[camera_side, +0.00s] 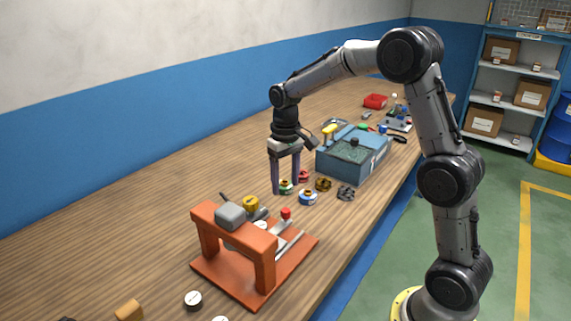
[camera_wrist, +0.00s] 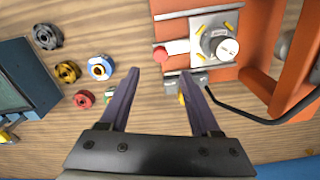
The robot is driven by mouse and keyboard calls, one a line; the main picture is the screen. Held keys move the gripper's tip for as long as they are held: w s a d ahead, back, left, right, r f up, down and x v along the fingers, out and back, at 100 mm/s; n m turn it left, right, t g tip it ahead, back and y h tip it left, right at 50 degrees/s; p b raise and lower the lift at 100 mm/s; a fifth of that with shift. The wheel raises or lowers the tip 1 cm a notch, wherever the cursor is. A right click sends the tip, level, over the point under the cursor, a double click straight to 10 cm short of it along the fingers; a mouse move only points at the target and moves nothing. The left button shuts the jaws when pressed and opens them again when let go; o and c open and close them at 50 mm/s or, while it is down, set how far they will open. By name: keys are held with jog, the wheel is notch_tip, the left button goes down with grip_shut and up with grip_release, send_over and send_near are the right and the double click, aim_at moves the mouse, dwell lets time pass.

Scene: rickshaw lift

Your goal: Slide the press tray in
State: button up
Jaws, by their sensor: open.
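The orange press (camera_side: 207,228) stands on its base plate at the front of the bench. Its grey tray (camera_wrist: 204,22) lies outside the arch, on the side facing my gripper, with a red knob (camera_side: 286,213) at its outer end. The knob also shows in the wrist view (camera_wrist: 172,49). A round part with a white face (camera_wrist: 226,47) sits on the tray. My gripper (camera_side: 285,188) is open and empty, pointing down behind the press. In the wrist view its fingertips (camera_wrist: 160,73) are close to the knob but apart from it.
Several small round parts, including a blue-and-white one (camera_side: 308,198) and a brass one (camera_side: 323,184), lie near my gripper. A blue-grey box (camera_side: 352,165) stands behind them. A black lever (camera_wrist: 250,116) runs beside the press.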

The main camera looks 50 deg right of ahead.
notch_tip(320, 180, up, 5)
send_over(285, 210)
jog(key=shift+d+r, duration=0.1)
jog(key=shift+r, duration=0.1)
dwell(0.5)
notch_tip(285, 210, down, 14)
jog(key=shift+r, duration=0.1)
dwell(0.5)
grip_shut()
jog(key=shift+r, duration=0.1)
dwell(1.3)
